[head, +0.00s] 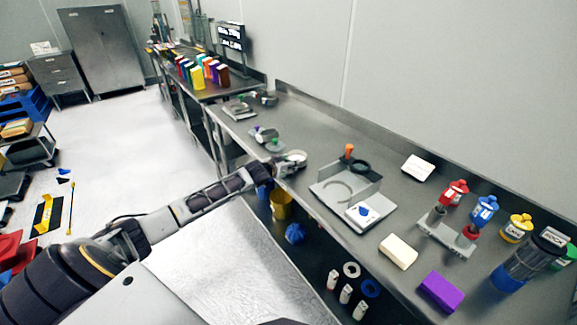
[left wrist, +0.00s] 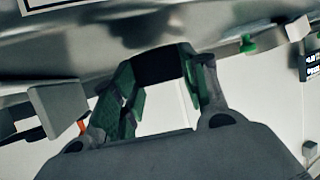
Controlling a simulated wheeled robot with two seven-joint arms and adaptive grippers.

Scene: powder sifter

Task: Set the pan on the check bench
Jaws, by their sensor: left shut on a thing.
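My left arm reaches from the lower left to the long steel bench (head: 325,215). My left gripper (head: 283,166) is at the bench's front edge, small in the head view. A pale round thing (head: 295,157), which looks like the pan, is at its tip. I cannot tell whether it touches the bench top. In the left wrist view, the green-padded fingers of my left gripper (left wrist: 158,88) are on both sides of a dark block (left wrist: 158,67), perhaps the pan's handle. The gripper is shut on it. The rest of the pan is not clear there. My right gripper is not in view.
A grey station (head: 330,198) with an orange-topped post stands right of the gripper. Small grey devices (head: 265,135) stand to its left. A yellow container (head: 281,206) is below the bench.

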